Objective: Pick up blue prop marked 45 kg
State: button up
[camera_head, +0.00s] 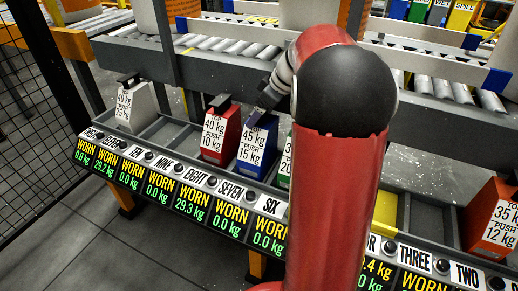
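The blue prop (244,165) stands upright in the rack, with a white label reading "TOP 45 kg" and "PUSH 15 kg". It is just right of the red prop marked 40 kg. My gripper (266,100) shows as a small dark shape directly over the top of the blue prop, left of my arm's wrist. The prop's top is partly covered by it. I cannot tell whether the fingers touch the prop or whether they are open or shut.
The red prop (226,122) stands close on the left. A green prop (284,172) on the right is mostly hidden by my arm. A white prop (136,106) and an orange prop (492,218) stand farther off. A grey roller conveyor (232,45) runs behind the rack.

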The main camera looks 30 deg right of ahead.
jog(key=shift+f, duration=0.2)
jog(key=c, duration=1.6)
jog(key=shift+w+r, duration=0.1)
jog(key=shift+r, duration=0.05)
jog(key=shift+c, duration=1.1)
